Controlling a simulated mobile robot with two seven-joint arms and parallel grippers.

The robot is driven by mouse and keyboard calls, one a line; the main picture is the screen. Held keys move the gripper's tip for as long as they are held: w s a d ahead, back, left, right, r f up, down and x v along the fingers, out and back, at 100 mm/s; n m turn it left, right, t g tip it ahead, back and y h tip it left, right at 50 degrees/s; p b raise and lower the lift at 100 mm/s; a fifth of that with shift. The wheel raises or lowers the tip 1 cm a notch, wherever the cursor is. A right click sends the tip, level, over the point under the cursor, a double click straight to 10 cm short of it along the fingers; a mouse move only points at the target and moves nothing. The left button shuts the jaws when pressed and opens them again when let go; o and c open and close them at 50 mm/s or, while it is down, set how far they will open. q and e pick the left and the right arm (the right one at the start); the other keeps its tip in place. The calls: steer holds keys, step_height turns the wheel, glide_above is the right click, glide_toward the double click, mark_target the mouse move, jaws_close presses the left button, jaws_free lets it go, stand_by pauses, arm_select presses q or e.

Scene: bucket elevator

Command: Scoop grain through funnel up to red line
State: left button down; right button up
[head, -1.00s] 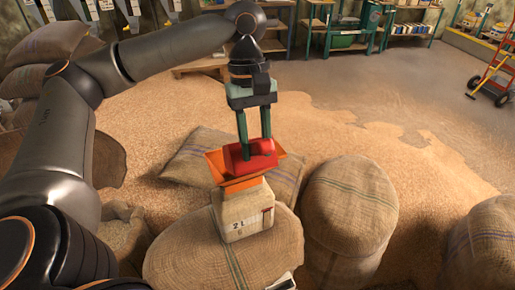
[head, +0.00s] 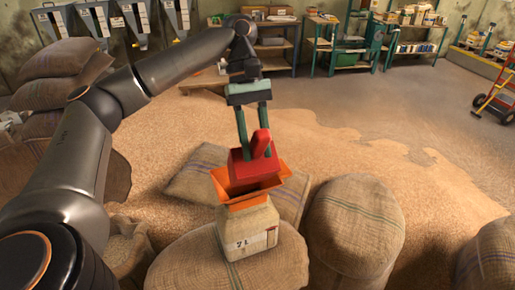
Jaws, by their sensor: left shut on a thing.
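My left gripper (head: 252,148) is shut on the handle of a red scoop (head: 243,168). The scoop is tilted at the far rim of an orange funnel (head: 265,192). I cannot tell whether they touch or whether grain is in the scoop. The funnel sits on top of a cream container (head: 250,232) marked "2 L". The container stands on a full burlap sack (head: 185,268). The red line and the grain level inside cannot be made out from here. Loose grain (head: 180,135) covers the floor behind. My right gripper is not in view.
Upright burlap sacks (head: 352,228) stand right of the container, and another sack (head: 200,182) lies behind it. Stacked sacks (head: 65,65) are at the left. Shelves (head: 350,62) stand at the back, and a red hand truck (head: 495,95) is at the far right.

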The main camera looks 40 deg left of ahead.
mark_target(263, 169)
arm_select(q)
steer(key=shift+w+a+r+g+h, duration=0.2)
steer(key=shift+w+a+h, duration=0.1)
steer(key=shift+a, duration=0.1)
steer(key=shift+w+a+r+g+h, duration=0.15)
steer(key=shift+w+a+g+h, duration=0.05)
steer(key=shift+a+h, duration=0.15)
stand_by(0.9)
steer(key=shift+s+d+f+t+y, duration=0.2)
steer(key=shift+s+d+t+y, duration=0.15)
steer(key=shift+d, duration=0.1)
steer(key=s+d+f+y, duration=0.1)
steer(key=s+d+f+t+y, duration=0.1)
steer(key=d, duration=0.1)
steer(key=d+t+y, duration=0.1)
steer(key=shift+s+d+f+y, duration=0.2)
steer(key=shift+s+f+y, duration=0.2)
steer(key=s+d+f+t+y, duration=0.3)
steer(key=d+f+t+y, duration=0.1)
steer(key=d+f+y, duration=0.1)
steer(key=shift+s+d+f+y, duration=0.2)
steer(key=shift+s+d+y, duration=0.3)
steer(key=shift+y, duration=0.3)
steer(key=shift+w+t, duration=0.15)
steer(key=shift+t, duration=0.1)
stand_by(0.5)
